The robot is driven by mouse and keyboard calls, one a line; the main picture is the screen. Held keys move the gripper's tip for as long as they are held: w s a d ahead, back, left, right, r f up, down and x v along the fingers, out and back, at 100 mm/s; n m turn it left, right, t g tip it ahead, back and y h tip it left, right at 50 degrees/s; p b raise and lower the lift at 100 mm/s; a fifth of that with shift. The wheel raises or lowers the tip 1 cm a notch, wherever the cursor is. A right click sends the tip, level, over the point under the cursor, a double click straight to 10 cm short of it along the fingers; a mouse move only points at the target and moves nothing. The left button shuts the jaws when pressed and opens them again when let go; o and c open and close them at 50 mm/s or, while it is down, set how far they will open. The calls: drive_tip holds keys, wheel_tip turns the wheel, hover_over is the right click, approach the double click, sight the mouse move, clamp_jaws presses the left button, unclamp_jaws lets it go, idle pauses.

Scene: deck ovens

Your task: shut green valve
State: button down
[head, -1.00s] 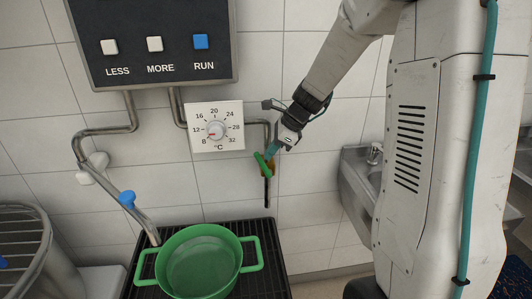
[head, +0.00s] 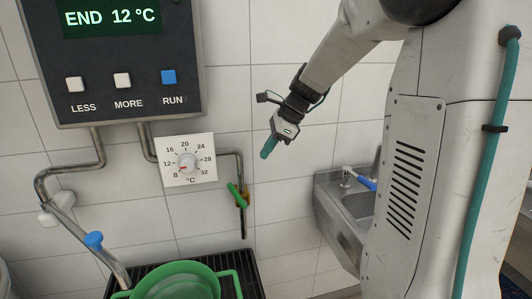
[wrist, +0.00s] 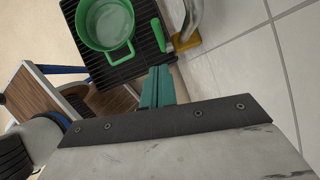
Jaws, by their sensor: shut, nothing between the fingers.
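The green valve has a green lever (head: 236,194) on a brass body (head: 243,199), fitted on the pipe right of the dial. The lever is tilted, its upper end to the left, at an angle to the vertical pipe. In the wrist view, the green lever (wrist: 157,35) and the brass body (wrist: 184,40) are beyond the fingers. My gripper (head: 268,149) is shut and empty, above and right of the lever and apart from it. Its teal fingers (wrist: 158,86) also show in the wrist view.
A green pot (head: 180,282) stands on a black grate (head: 248,265) below the valve. A dial (head: 188,163) is left of the valve. A control panel (head: 130,95) reads END 12 °C.

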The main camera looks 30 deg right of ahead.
sight(237, 195)
drive_tip(key=s+d+f+m+t+y, duration=0.3)
drive_tip(key=d+f+m+y, duration=0.2)
drive_tip(key=m, duration=1.2)
drive_tip(key=shift+d+f+y, duration=0.35)
drive_tip(key=shift+f+y, duration=0.35)
drive_tip(key=shift+f, duration=0.2)
drive_tip(key=x, duration=1.4)
drive_tip(key=shift+w, duration=0.2)
drive_tip(key=shift+r, duration=0.1)
